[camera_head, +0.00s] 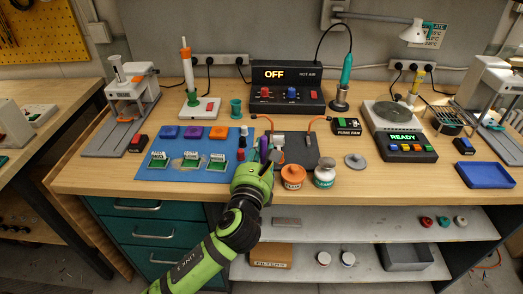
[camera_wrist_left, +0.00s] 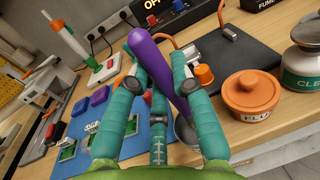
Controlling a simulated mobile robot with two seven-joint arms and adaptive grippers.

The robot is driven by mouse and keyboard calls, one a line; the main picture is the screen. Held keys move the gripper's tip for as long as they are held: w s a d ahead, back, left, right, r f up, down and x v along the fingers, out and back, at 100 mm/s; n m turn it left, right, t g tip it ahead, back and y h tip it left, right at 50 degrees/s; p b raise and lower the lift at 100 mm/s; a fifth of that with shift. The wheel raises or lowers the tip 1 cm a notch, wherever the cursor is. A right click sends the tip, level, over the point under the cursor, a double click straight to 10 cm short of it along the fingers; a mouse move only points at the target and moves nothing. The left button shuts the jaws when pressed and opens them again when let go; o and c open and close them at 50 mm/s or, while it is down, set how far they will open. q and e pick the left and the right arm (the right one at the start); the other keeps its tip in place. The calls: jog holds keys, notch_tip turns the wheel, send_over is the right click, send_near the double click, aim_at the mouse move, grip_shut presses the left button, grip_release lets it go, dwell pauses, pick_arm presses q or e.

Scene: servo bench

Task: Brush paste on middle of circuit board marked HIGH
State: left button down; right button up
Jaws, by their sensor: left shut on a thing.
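My left gripper (camera_head: 262,172) is shut on a purple-handled tool (camera_wrist_left: 150,62), over the front of the bench. The tool slants between the teal fingers in the left wrist view; its lower end is partly hidden, so I cannot tell its tip. Three small green circuit boards stand in a row on the blue mat (camera_head: 215,176): a left one (camera_head: 158,160), a middle one (camera_head: 190,162) and a right one (camera_head: 217,163). Their white labels are too small to read surely. An orange lidded pot (camera_head: 293,178), labelled "FLU" in part, stands right of the gripper. My right gripper is not in view.
Purple and orange blocks (camera_head: 193,132) lie behind the boards. A hot-air station (camera_head: 287,88) reading OFF stands behind; a hotplate (camera_head: 398,130) reads READY. Bench in front of the mat is clear.

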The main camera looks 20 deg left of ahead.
aim_at(264, 139)
pick_arm(q)
jog(key=shift+f, duration=0.35)
dwell(0.6)
jog(key=shift+r, duration=0.1)
notch_tip(264, 139, up, 7)
jog(key=p, duration=0.8)
dwell(0.4)
